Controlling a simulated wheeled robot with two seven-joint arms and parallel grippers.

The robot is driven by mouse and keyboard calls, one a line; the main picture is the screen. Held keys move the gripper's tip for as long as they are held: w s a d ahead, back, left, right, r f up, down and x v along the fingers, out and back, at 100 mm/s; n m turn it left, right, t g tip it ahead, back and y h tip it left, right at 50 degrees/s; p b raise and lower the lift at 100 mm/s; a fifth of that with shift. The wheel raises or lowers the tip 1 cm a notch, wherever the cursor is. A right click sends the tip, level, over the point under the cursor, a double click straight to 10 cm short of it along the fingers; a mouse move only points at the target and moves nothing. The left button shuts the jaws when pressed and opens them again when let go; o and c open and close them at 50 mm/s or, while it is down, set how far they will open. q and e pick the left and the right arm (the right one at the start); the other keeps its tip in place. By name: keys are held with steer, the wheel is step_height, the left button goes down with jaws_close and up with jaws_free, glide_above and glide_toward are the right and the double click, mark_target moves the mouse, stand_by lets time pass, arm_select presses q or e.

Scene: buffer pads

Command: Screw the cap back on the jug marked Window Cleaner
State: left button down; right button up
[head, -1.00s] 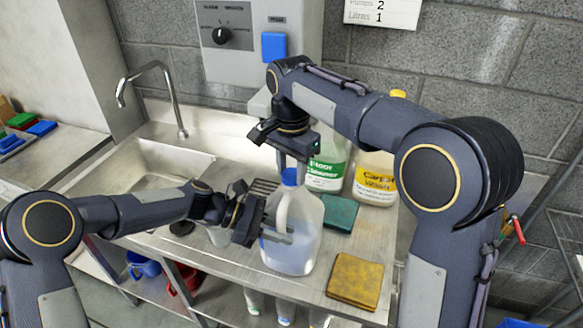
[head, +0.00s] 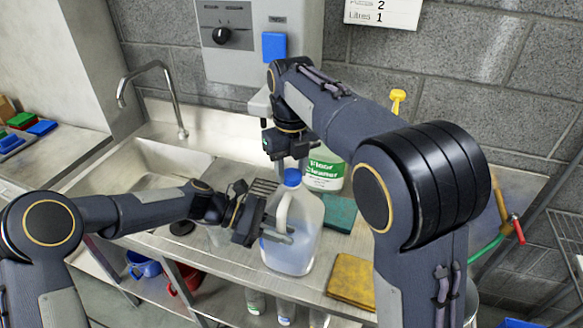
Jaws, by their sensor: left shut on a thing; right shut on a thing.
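A translucent jug (head: 303,238) with pale blue liquid stands upright on the steel counter. No label shows on its visible side. A blue cap (head: 292,177) sits at the mouth of its neck; I cannot tell how tightly it is seated. My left gripper (head: 277,233) is shut on the jug at its handle side, below the neck. My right gripper (head: 290,164) points down from above and is shut on the cap. Its fingertips are small and partly hard to make out.
A Floor Cleaner jug (head: 325,172) stands close behind. A yellow pump top (head: 397,101) shows behind my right arm. The sink (head: 150,165) is at left.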

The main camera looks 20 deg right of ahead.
steer(key=o, duration=0.9)
steer(key=shift+r, duration=0.15)
steer(key=shift+r, duration=2.15)
steer(key=shift+c, duration=0.2)
